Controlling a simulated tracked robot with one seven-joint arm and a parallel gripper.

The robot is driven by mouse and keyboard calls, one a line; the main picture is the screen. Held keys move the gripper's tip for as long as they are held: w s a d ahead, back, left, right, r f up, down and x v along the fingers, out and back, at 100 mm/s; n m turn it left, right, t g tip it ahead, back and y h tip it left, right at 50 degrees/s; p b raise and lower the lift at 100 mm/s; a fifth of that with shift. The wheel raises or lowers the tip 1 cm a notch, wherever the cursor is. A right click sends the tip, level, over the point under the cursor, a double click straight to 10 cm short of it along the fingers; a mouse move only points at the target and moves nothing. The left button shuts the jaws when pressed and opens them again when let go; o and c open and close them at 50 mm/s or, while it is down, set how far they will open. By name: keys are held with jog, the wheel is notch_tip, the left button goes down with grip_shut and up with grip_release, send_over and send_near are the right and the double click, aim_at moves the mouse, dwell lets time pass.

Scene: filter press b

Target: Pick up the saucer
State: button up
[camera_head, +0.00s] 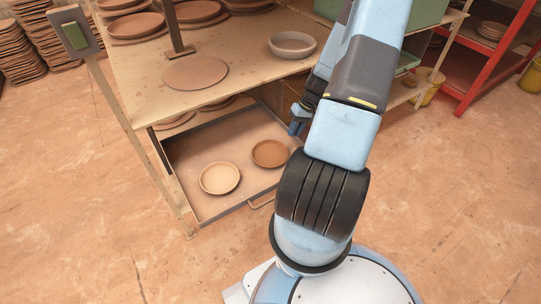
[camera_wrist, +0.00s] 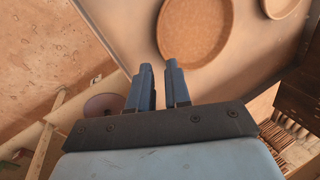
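Two round saucers lie in the open pull-out drawer: a brown one (camera_head: 270,153) at the right and a pale cream-rimmed one (camera_head: 220,178) at the left. The wrist view shows a tan-brown saucer (camera_wrist: 195,28) just beyond my fingertips and part of a paler one (camera_wrist: 284,6) at the top edge. My gripper (camera_head: 296,127) is up and to the right of the brown saucer, partly hidden by my arm. In the wrist view my gripper (camera_wrist: 158,65) has its two blue fingers a little apart with nothing between them. I cannot tell the height above the drawer.
The drawer (camera_head: 207,208) slides out under a workbench (camera_head: 245,72). On the bench are a grey bowl (camera_head: 292,44), a flat round disc (camera_head: 195,72) and a metal post (camera_head: 175,28). A red rack (camera_head: 474,75) stands at the right. The floor in front is clear.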

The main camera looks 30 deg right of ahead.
aim_at(271, 155)
jog(key=shift+x, duration=3.95)
jog(key=shift+s+a+r, duration=0.1)
jog(key=shift+s+a, duration=0.05)
jog(key=shift+a, duration=0.05)
grip_shut()
